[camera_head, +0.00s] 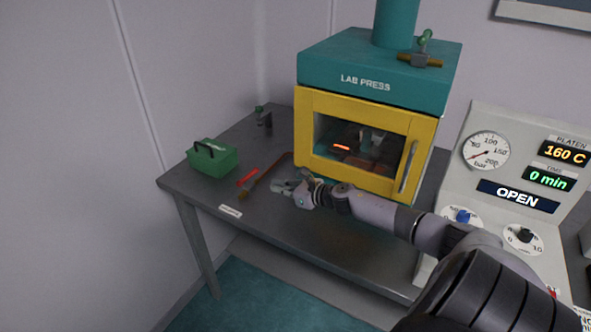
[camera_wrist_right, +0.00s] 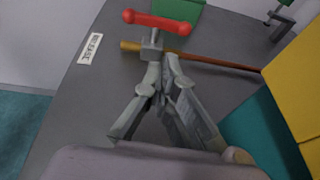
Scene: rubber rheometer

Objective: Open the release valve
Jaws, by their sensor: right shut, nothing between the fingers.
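The release valve has a red bar handle (camera_head: 247,177) with rounded ends, at the front left of the table. In the right wrist view, the red handle (camera_wrist_right: 157,22) sits above a grey valve body (camera_wrist_right: 152,45) on a copper-brown pipe (camera_wrist_right: 215,64) with a brass end. The bar looks roughly in line with the pipe in both views. My right gripper (camera_head: 277,187) is just right of the valve. In the wrist view, its fingertips (camera_wrist_right: 163,66) are together and empty, close to the valve body; I cannot tell if they touch it. My left gripper is out of view.
A white RELEASE label (camera_wrist_right: 90,48) lies by the valve. The yellow-doored lab press (camera_head: 311,166) is at the right. The control panel (camera_head: 473,188) reads OPEN. The table front is clear.

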